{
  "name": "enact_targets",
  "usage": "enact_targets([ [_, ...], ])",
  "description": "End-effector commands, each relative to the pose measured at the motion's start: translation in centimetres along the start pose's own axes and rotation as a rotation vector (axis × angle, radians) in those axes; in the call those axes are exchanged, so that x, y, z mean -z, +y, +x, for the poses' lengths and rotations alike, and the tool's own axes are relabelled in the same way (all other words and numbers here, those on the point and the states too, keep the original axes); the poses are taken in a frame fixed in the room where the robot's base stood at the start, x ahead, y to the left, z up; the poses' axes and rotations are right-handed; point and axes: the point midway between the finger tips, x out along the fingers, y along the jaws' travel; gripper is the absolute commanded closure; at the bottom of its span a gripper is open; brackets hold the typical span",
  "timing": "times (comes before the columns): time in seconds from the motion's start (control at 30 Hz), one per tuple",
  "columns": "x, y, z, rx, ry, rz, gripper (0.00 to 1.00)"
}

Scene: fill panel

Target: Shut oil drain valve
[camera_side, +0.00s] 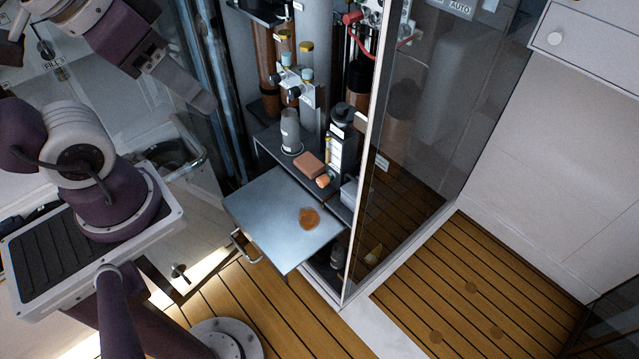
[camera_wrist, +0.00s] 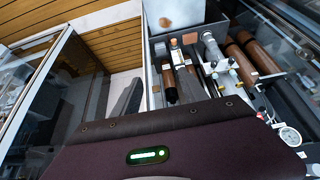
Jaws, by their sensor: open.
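My gripper (camera_side: 203,98) is at the upper left in the side view, a grey finger on a purple wrist. It is in the air, left of the open cabinet and apart from the valves, with nothing seen in it. It is open. A grey finger also shows in the wrist view (camera_wrist: 127,98). A cluster of small valves (camera_side: 291,76) with pale blue and yellow caps sits inside the cabinet beside brown cylinders. The cluster also shows in the wrist view (camera_wrist: 231,64). I cannot tell which one is the oil drain valve, or its setting.
A metal shelf (camera_side: 265,215) with a brown stain juts out before the cabinet. A glass door (camera_side: 420,110) stands to the right. A clear beaker (camera_side: 290,133), a reddish block (camera_side: 309,166) and a gauge (camera_wrist: 290,135) are nearby. Wooden floor lies below.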

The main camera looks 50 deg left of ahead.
Motion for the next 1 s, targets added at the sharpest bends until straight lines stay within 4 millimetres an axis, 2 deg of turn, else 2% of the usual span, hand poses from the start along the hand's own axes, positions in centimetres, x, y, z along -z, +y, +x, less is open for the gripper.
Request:
enact_targets([
  [0.07, 0.5, 0.0, -0.8, 0.000, 0.004, 0.000, 0.49],
  [0.2, 2.9, 0.1, -4.8, -0.004, 0.000, -0.022, 0.49],
  [0.27, 3.3, 1.2, -3.1, -0.057, -0.131, -0.325, 0.49],
  [0.37, 5.2, 2.8, -1.6, -0.122, -0.310, -0.797, 0.49],
  [0.53, 10.3, 3.2, 0.7, -0.189, -0.622, -1.583, 0.49],
  [0.67, 14.8, 1.4, 2.4, -0.221, -0.871, -2.118, 0.49],
  [0.8, 19.2, -2.6, 4.3, -0.256, -1.168, -2.613, 0.49],
  [0.87, 20.8, -4.9, 5.1, -0.274, -1.309, -2.798, 0.49],
  [0.9, 21.8, -6.5, 5.7, 0.271, 1.318, 2.721, 0.49],
  [0.97, 22.9, -9.3, 6.5, 0.255, 1.283, 2.496, 0.49],
  [1.0, 23.6, -11.3, 7.1, 0.249, 1.263, 2.347, 0.49],
])
